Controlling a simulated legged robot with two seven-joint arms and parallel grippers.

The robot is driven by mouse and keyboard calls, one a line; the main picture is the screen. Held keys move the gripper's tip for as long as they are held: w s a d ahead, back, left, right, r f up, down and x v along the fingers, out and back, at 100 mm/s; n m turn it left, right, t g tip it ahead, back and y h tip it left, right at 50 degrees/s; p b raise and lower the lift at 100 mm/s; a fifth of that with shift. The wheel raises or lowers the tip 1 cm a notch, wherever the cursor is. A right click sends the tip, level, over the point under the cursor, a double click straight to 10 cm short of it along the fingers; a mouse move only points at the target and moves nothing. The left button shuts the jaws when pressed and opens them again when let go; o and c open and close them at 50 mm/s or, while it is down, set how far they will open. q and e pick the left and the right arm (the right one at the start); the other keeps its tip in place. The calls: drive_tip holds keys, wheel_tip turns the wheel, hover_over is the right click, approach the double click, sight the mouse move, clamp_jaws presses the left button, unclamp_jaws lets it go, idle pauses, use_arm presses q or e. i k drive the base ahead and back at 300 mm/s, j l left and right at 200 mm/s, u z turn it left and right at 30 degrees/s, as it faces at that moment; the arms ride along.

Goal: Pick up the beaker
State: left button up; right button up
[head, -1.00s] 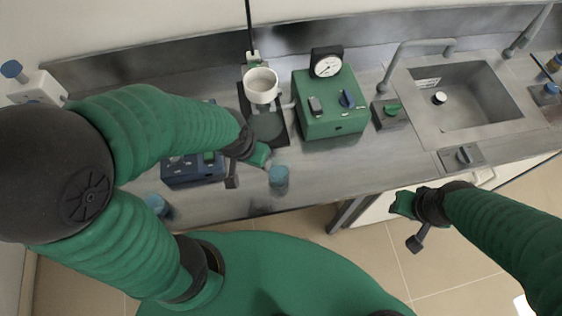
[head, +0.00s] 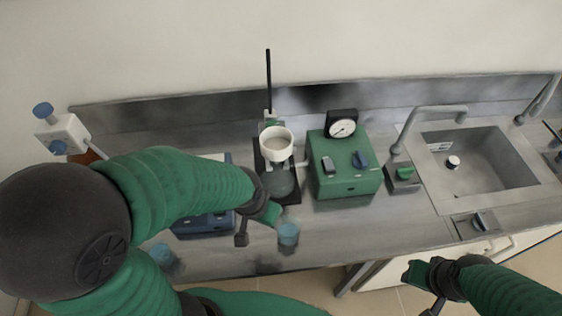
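A small blue beaker-like vessel (head: 288,236) stands near the front edge of the steel bench. A similar blue vessel (head: 162,254) stands further left, partly behind my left arm. A white cup-shaped vessel (head: 276,145) is held on a stand at the back. My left gripper (head: 256,224) is open and empty, just left of the nearer blue vessel, apart from it as far as I can see. My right gripper (head: 424,289) is open and empty, in front of the bench at lower right.
A green box (head: 343,178) with a dial gauge (head: 342,128) stands right of the stand. A sink (head: 480,170) with a tap is further right. A blue device (head: 205,224) sits behind my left arm. Bench space right of the nearer blue vessel is clear.

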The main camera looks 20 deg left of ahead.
sight(288, 234)
drive_tip(key=k+l+u, duration=0.1)
drive_tip(key=l+u, duration=0.25)
drive_tip(key=k+l+u, duration=0.15)
drive_tip(key=u, duration=0.2)
drive_tip(key=k+l+u, duration=0.15)
drive_tip(key=u, duration=0.2)
